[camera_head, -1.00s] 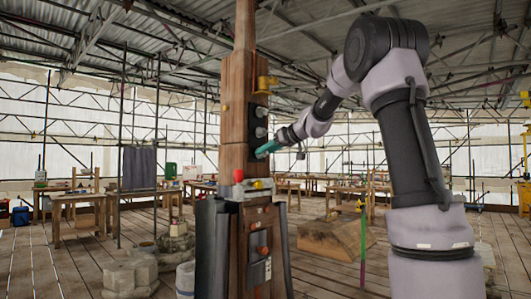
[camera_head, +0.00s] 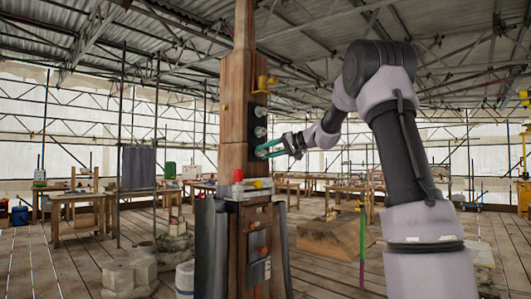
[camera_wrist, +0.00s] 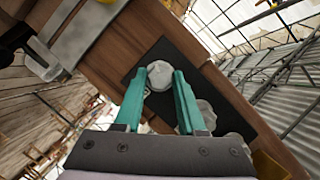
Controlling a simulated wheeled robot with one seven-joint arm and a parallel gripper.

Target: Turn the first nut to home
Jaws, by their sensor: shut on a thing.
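A dark plate (camera_head: 253,122) on the upright timber post (camera_head: 233,130) carries a vertical row of pale grey nuts. The upper nut (camera_head: 261,112) and the middle nut (camera_head: 260,132) are clear of my gripper. My gripper (camera_head: 262,152), with teal fingers, is at the lowest nut on the plate. In the wrist view the gripped nut (camera_wrist: 160,76) sits between the two fingertips, which are shut on its sides. A neighbouring nut (camera_wrist: 207,115) is beside the right finger and partly hidden by it. Markings showing the nut's angle cannot be made out.
A yellow fitting (camera_head: 265,83) juts from the post above the plate. A red knob (camera_head: 238,175) and a yellow piece (camera_head: 260,184) stand on the ledge below. Stone blocks (camera_head: 130,278) lie on the floor at left.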

